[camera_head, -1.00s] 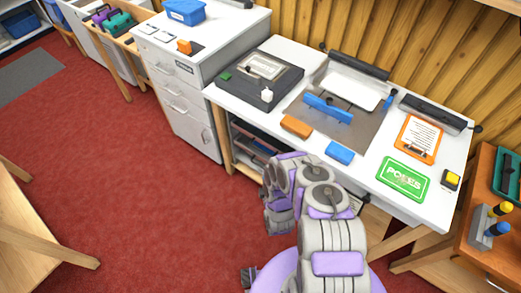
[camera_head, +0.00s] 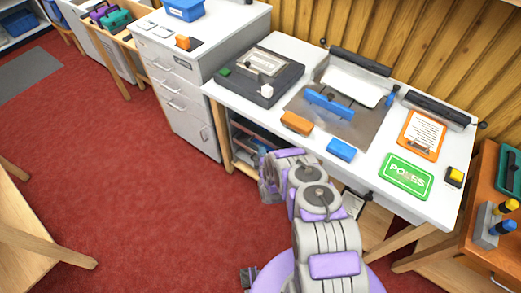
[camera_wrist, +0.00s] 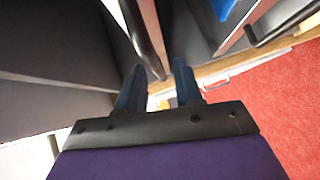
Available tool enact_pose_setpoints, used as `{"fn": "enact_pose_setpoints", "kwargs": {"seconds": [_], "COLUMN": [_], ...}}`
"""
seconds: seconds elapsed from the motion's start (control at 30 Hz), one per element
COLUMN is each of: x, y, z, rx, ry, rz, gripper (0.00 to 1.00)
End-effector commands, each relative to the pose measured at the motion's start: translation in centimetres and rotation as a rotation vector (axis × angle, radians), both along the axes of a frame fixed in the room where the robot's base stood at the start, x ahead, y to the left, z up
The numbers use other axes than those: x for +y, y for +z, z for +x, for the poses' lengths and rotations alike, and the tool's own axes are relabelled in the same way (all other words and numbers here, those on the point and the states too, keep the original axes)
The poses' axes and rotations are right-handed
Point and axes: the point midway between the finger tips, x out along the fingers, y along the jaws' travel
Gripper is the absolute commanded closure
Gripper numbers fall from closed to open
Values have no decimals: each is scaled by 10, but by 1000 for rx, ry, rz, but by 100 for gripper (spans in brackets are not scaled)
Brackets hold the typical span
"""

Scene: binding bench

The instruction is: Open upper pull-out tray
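The pull-out trays (camera_head: 262,138) sit in the open bay under the white bench in the head view, partly hidden behind my arm. In the wrist view, a dark bar handle (camera_wrist: 141,35) runs down toward my fingertips beside a pale tray edge. A second dark bar handle (camera_wrist: 283,27) is at the upper right. My gripper (camera_wrist: 160,75) has two dark blue fingers spread apart, with a visible gap between them. The handle's lower end is near or between the fingertips; contact cannot be told.
The white bench (camera_head: 290,62) carries a dark press, a blue-handled device, blocks and a green card (camera_head: 405,176). A grey drawer cabinet (camera_head: 180,85) stands at its left. A wooden table (camera_head: 35,245) is at lower left. Red carpet (camera_head: 170,215) lies free between.

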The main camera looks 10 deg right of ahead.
Motion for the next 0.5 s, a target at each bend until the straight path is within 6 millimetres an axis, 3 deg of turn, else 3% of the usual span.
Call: {"fn": "enact_pose_setpoints", "kwargs": {"seconds": [0.2,0.5], "x": [0,0], "y": [-4,-3], "z": [20,25], "rx": [-1,-1], "ry": [-1,-1], "rz": [1,1], "gripper": [65,65]}}
